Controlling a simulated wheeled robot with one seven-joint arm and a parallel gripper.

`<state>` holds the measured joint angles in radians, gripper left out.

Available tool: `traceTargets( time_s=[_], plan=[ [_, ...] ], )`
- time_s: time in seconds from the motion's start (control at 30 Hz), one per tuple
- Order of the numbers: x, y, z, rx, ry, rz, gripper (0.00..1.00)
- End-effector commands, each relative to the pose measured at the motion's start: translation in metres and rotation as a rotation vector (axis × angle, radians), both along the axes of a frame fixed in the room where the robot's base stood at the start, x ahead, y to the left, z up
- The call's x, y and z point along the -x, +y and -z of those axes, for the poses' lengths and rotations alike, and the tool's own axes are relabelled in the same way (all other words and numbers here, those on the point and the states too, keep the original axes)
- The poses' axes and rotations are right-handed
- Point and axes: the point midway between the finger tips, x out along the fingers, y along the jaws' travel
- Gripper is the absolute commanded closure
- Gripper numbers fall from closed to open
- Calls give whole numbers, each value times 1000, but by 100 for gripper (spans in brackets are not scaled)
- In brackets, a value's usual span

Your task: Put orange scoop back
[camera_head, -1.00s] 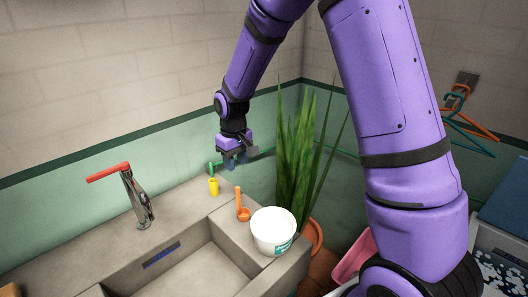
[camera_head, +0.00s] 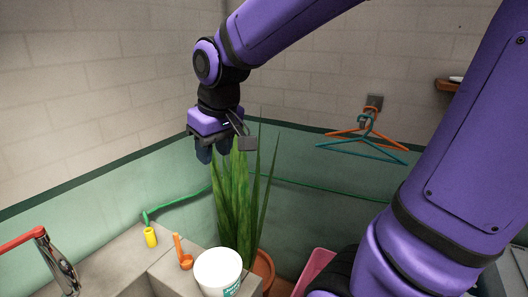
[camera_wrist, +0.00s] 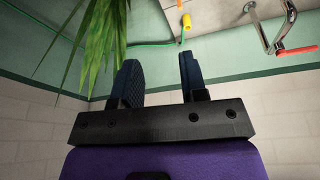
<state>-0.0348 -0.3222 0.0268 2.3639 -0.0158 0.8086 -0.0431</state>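The orange scoop (camera_head: 186,262) stands on the grey sink ledge, its handle pointing up, just left of a white tub (camera_head: 215,268) with a teal label. The scoop is outside the tub. My gripper (camera_head: 217,154) is well above the ledge, in front of the plant leaves, and clear of the scoop. In the wrist view my gripper (camera_wrist: 158,62) has its two dark fingers apart with nothing between them. A small orange bit at the top edge of the wrist view may be the scoop; most of it is cut off.
A yellow hose nozzle (camera_head: 151,238) on a green hose stands left of the scoop. A tap with a red handle (camera_head: 25,240) is at the far left. A tall plant (camera_head: 236,190) in a terracotta pot (camera_head: 264,271) stands behind the tub. Hangers (camera_head: 365,140) hang on the right wall.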

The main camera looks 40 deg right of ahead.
Motion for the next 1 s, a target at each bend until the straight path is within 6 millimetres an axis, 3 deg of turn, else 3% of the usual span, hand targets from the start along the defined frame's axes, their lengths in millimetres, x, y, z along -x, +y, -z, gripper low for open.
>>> traceTargets(
  time_s=[0.2,0.43,0.6,1.0],
  plan=[
    [63,-10,-24,-20,-85,52,60],
    [113,-16,-31,-39,-148,92,60],
    [128,-18,-31,-47,-168,106,60],
    [130,-18,-31,-47,-170,107,60]
  ],
)
